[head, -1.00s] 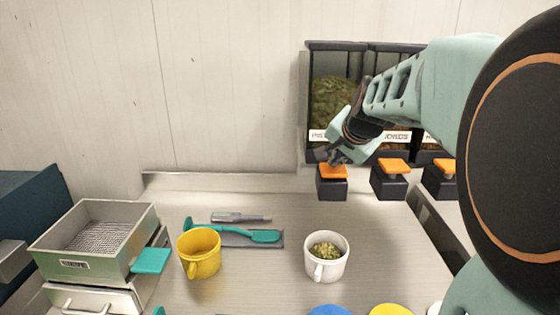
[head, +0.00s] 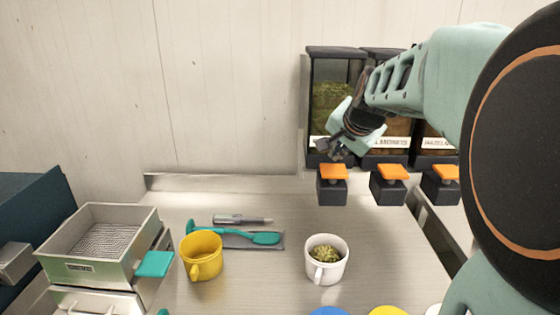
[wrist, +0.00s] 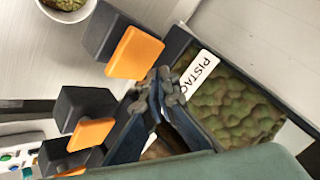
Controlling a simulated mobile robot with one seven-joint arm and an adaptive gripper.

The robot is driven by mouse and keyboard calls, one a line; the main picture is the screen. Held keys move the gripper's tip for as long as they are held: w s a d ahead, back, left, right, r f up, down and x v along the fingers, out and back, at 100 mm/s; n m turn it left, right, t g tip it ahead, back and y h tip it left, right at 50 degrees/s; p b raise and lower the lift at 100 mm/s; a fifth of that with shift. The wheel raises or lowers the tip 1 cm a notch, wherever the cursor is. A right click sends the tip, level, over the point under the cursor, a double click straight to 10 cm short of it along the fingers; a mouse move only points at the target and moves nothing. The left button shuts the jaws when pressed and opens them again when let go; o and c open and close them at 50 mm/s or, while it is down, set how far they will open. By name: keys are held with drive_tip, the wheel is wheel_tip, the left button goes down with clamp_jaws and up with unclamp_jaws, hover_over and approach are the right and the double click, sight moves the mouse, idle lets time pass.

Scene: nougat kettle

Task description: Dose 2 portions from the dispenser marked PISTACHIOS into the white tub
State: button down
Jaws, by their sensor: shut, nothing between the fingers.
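The PISTACHIOS dispenser (head: 332,98) is the leftmost of a row, with green nuts behind its clear front. Its label (wrist: 198,72) reads "PISTAC", partly hidden, in the wrist view. Its orange lever (head: 333,171) sits on a black block; it also shows in the wrist view (wrist: 135,53). My gripper (head: 330,149) is shut and empty, just above this lever and apart from it, in front of the dispenser. The white tub (head: 326,271) stands on the counter below, with a heap of greenish nuts (head: 324,255) inside. Its rim is partly in the wrist view (wrist: 92,10).
Further right are the almond dispenser's lever (head: 392,172) and the hazelnut one's lever (head: 446,172). A yellow mug (head: 202,257), a teal utensil (head: 262,238) and a metal sieve box (head: 98,243) are at left.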

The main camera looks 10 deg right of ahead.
sight(334, 170)
wheel_tip(334, 170, up, 4)
drive_tip(key=shift+r+p, duration=0.1)
drive_tip(key=shift+p, duration=1.15)
drive_tip(key=shift+a, duration=0.1)
idle(1.4)
